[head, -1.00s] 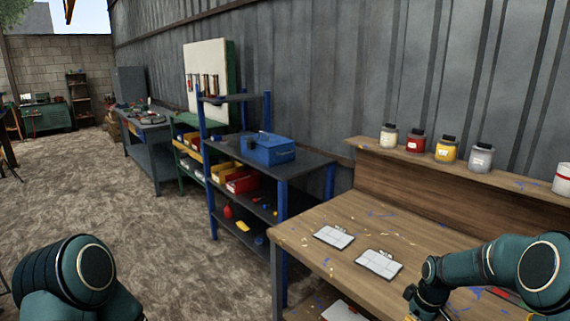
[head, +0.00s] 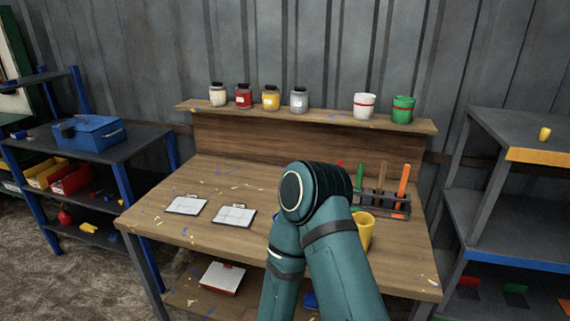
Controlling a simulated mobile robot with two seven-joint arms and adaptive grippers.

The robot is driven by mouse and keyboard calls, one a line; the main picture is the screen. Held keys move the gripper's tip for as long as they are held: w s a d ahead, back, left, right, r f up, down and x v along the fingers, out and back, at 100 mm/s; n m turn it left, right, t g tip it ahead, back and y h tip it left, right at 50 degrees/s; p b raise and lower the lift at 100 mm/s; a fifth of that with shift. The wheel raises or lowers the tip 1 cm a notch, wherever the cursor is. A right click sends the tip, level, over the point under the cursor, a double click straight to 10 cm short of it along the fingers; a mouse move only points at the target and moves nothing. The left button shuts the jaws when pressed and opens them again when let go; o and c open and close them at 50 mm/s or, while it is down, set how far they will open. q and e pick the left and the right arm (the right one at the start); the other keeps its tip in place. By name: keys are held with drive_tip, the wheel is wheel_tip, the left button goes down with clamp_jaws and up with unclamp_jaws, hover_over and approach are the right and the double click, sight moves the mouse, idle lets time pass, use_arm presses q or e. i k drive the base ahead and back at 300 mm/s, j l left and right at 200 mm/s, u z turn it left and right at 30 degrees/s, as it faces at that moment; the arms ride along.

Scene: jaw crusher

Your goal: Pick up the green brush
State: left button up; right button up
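A green handle (head: 359,174), which looks like the green brush, stands upright in a dark rack (head: 397,208) on the right part of the wooden workbench (head: 165,222). A brown handle (head: 381,174) and an orange handle (head: 402,184) stand to its right, and a red handle top (head: 340,164) shows to its left. The lower end of the green one is hidden by my teal arm, which crosses the middle of the head view. Neither of my grippers is in view.
A yellow cup (head: 363,232) stands in front of the rack, partly behind my arm. Two white cards lie on the bench's left half. Several jars, a white cup (head: 365,105) and a green cup (head: 402,109) stand on the raised shelf. Shelving units flank the bench.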

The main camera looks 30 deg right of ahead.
sight(359, 183)
drive_tip(key=z, duration=1.65)
